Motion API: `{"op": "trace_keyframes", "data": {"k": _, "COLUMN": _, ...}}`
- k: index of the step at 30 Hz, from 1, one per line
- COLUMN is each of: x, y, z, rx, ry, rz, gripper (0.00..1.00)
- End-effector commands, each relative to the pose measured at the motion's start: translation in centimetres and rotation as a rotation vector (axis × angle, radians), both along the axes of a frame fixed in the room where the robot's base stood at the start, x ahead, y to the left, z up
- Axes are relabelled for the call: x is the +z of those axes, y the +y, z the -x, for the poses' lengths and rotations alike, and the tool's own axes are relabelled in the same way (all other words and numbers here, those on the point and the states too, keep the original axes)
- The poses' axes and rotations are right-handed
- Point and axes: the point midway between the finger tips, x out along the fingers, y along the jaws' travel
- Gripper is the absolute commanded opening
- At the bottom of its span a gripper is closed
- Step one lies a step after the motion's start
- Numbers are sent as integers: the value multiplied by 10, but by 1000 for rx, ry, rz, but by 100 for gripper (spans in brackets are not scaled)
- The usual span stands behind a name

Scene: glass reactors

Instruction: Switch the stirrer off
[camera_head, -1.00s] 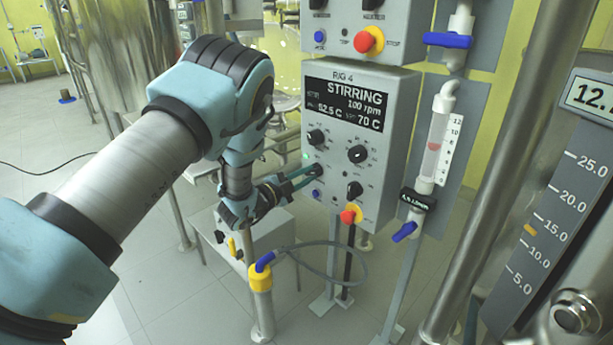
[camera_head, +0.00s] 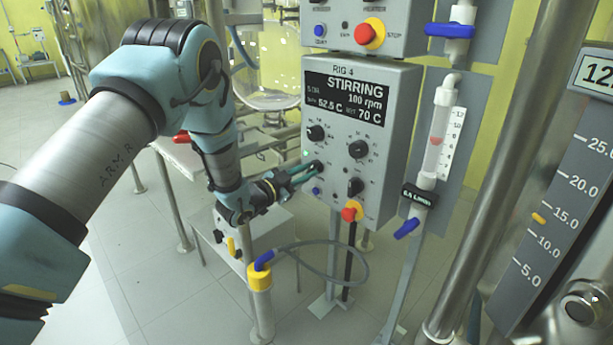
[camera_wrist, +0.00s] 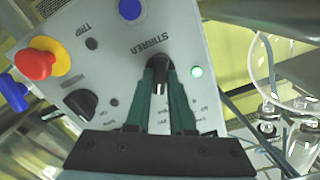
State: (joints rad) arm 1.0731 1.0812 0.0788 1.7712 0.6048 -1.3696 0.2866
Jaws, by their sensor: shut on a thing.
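The rig panel (camera_head: 395,125) has a display (camera_head: 346,96) that reads "STIRRING 100 rpm", 52.5 C and 70 C. My gripper (camera_head: 311,171) reaches the lower left of this panel from the left. In the wrist view my gripper (camera_wrist: 162,72) has its two green fingers around the black knob (camera_wrist: 159,86) labelled "STIRRER", shut on it. A white mark shows on the knob. A lit green lamp (camera_wrist: 197,71) is beside it. In the head view the fingers partly hide the stirrer knob (camera_head: 317,164).
Nearby are other black knobs (camera_head: 358,149), a blue button (camera_head: 317,190) and a red stop button (camera_head: 351,211) on a yellow base. A flow tube (camera_head: 436,137) with blue valves stands right of the panel.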

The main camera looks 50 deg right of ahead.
Motion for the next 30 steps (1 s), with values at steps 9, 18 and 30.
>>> {"op": "trace_keyframes", "data": {"k": 9, "x": -2, "y": 1, "z": -1, "rx": 2, "ry": 276, "rz": -17, "gripper": 0}}
{"op": "trace_keyframes", "data": {"k": 18, "x": -1, "y": 0, "z": 0, "rx": 0, "ry": 449, "rz": -27, "gripper": 0}}
{"op": "trace_keyframes", "data": {"k": 30, "x": -1, "y": 0, "z": 0, "rx": 0, "ry": 524, "rz": -33, "gripper": 0}}
